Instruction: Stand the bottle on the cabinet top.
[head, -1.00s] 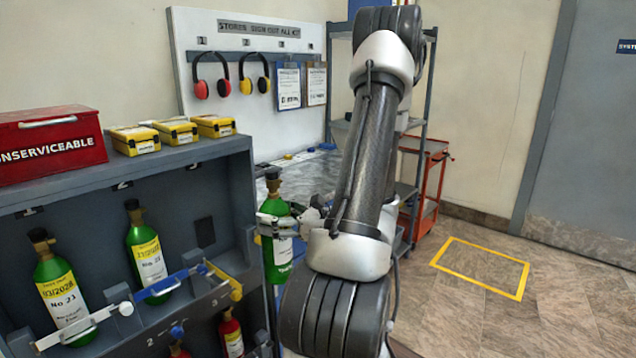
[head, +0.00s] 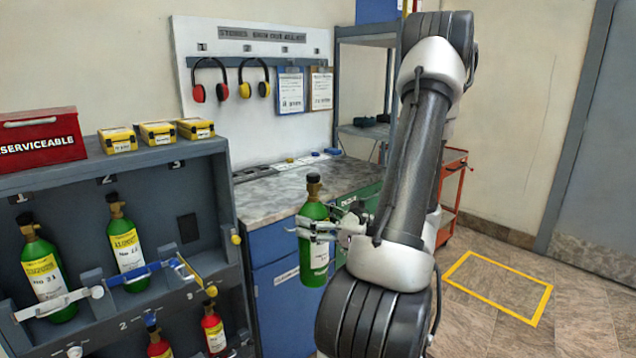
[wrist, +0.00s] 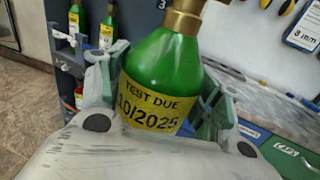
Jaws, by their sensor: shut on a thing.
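A green bottle (head: 314,250) with a brass neck and dark cap is held upright by my gripper (head: 318,232). In the wrist view the bottle (wrist: 165,70) sits between the two fingers and its yellow label reads TEST DUE 10/2025. My gripper is shut around the bottle's body. The cabinet top (head: 285,190) is a grey mottled surface on a blue cabinet (head: 285,265). In the head view the bottle is in front of the cabinet, its neck overlapping the front edge of the top. The bottle's underside hangs in the air.
A rack (head: 140,185) at left holds green bottles (head: 125,240) and smaller red ones (head: 213,330). Yellow cases (head: 160,133) and a red box (head: 38,138) stand on it. Small items lie along the back of the cabinet top; its front middle is clear. A shelf unit (head: 365,135) stands behind.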

